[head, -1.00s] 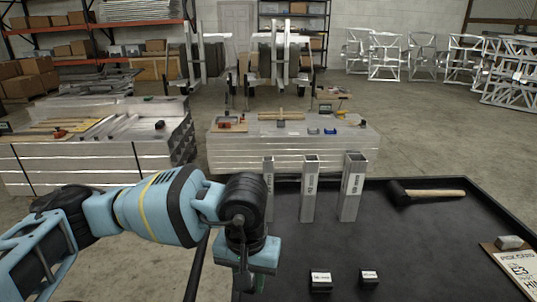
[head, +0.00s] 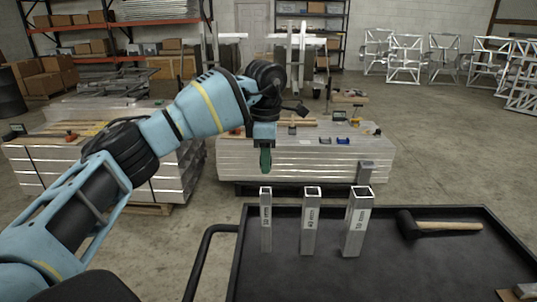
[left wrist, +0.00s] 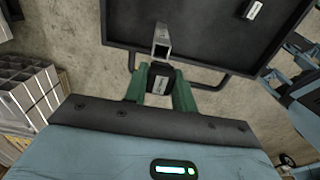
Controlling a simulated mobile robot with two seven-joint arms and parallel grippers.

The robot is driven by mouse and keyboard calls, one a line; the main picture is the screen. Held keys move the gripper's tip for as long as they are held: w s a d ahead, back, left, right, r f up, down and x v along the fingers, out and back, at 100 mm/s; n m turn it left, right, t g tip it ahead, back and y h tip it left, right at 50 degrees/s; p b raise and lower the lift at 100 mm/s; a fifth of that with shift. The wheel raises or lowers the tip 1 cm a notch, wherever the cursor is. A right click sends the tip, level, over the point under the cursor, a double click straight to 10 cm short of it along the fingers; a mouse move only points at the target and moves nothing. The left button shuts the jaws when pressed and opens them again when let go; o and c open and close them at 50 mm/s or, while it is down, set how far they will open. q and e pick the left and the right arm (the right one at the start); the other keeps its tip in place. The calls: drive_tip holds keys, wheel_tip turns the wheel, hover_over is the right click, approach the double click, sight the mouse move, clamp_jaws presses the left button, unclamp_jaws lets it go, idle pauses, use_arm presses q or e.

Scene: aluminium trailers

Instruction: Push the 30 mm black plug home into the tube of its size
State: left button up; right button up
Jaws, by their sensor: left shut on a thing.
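My left gripper (head: 265,160) is above the 30 mm tube (head: 266,222), the slimmest of three upright square aluminium tubes. In the left wrist view its green fingers (left wrist: 161,90) are shut on a black plug (left wrist: 159,78) with a white label too small to read. The tube's open square mouth (left wrist: 162,49) shows just beyond the plug, apart from it in the picture. In the head view the fingers hide the plug, and a gap shows between fingertips and tube top. My right gripper is not in view.
The 40 mm tube (head: 311,225) and 50 mm tube (head: 356,228) stand to the right on the black tray (head: 300,280). A mallet (head: 440,227) lies farther right. A black handle (head: 205,260) sticks out at the tray's left. Stacked aluminium (head: 300,165) stands behind.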

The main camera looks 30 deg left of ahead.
use_arm(q)
drive_tip(key=shift+s, duration=0.15)
drive_tip(key=shift+f, duration=1.15)
wheel_tip(320, 180, down, 4)
drive_tip(key=shift+f, duration=0.2)
drive_tip(key=shift+f, duration=0.2)
idle(0.3)
drive_tip(key=o, duration=1)
drive_tip(key=shift+f, duration=0.1)
